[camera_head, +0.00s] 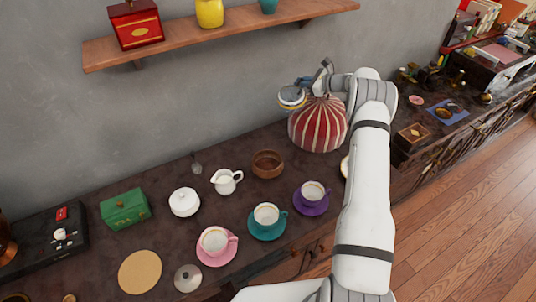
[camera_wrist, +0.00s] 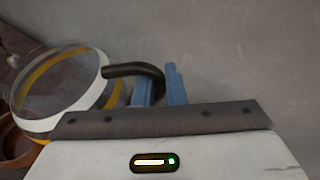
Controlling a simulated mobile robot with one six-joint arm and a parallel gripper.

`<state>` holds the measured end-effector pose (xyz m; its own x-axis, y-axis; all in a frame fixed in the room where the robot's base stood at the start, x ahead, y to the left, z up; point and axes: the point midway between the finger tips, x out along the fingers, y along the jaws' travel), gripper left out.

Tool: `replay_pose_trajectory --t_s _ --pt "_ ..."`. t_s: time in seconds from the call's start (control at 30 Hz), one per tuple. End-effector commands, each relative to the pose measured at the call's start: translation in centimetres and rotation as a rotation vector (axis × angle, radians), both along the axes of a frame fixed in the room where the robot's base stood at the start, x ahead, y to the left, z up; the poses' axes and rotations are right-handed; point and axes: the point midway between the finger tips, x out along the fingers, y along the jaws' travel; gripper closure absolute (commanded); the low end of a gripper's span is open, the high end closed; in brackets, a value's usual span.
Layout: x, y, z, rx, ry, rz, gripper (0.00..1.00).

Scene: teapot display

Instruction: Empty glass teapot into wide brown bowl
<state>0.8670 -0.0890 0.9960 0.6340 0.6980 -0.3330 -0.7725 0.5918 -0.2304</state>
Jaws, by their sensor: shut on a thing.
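The glass teapot (camera_head: 291,98), clear with white and yellow bands, is held up in the air in the head view, behind and above the red striped cosy. In the wrist view the teapot (camera_wrist: 62,85) is at the left, with its dark handle between the blue fingers of my gripper (camera_wrist: 160,86). My gripper (camera_head: 306,82) is shut on that handle. The wide brown bowl (camera_head: 267,164) stands on the dark counter, lower and to the left of the teapot. Part of what looks like the bowl (camera_wrist: 10,142) shows at the wrist view's left edge. The teapot's contents cannot be made out.
The red striped cosy (camera_head: 318,128) stands right of the bowl. A white creamer (camera_head: 226,182), a white sugar pot (camera_head: 184,203) and cups on pink (camera_head: 215,247), teal (camera_head: 267,222) and purple (camera_head: 311,199) saucers stand nearby. A wooden shelf (camera_head: 225,33) is above.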

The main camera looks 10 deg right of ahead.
Motion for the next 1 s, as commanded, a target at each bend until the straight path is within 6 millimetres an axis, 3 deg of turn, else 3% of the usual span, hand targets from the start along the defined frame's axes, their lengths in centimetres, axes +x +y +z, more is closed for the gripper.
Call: replay_pose_trajectory --t_s 0.4,1.0 --pt "1.6 -1.1 0.8 0.114 0.146 0.0 1.0" --pt "1.9 -1.4 1.0 0.147 0.191 -0.002 1.0"
